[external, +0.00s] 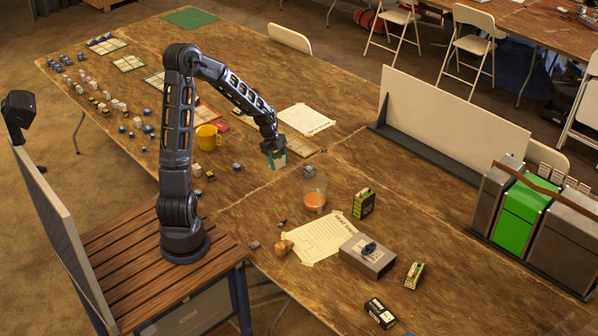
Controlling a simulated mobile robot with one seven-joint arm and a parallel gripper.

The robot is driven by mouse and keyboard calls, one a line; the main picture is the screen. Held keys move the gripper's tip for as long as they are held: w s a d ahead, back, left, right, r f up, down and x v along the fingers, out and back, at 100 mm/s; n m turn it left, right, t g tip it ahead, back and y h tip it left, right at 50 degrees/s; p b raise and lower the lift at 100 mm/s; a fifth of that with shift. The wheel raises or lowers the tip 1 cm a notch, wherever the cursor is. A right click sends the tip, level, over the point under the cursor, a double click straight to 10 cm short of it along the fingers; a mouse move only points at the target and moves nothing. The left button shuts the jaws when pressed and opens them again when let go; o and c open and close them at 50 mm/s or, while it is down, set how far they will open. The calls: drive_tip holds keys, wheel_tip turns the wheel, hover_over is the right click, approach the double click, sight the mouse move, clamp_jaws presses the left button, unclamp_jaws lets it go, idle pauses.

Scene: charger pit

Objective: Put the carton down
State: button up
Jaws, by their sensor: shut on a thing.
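My gripper (273,151) is over the middle of the long wooden table (255,215), pointing down. Another green and black carton (363,203) stands upright to the right, and a small green and white box (413,275) lies further front.
A grey box (367,257), paper sheets (318,239) and several small blocks (110,100) lie around. Bare wood shows left of the glass.

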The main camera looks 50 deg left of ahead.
drive_tip(key=s+m+g, duration=0.2)
drive_tip(key=s+m, duration=0.2)
drive_tip(key=s, duration=0.5)
approach(266, 214)
drive_tip(key=x, duration=0.6)
drive_tip(key=shift+d, duration=0.1)
drive_tip(key=shift+f+y, duration=0.1)
drive_tip(key=shift+y, duration=0.2)
drive_tip(key=o, duration=1)
drive_tip(key=shift+o, duration=0.2)
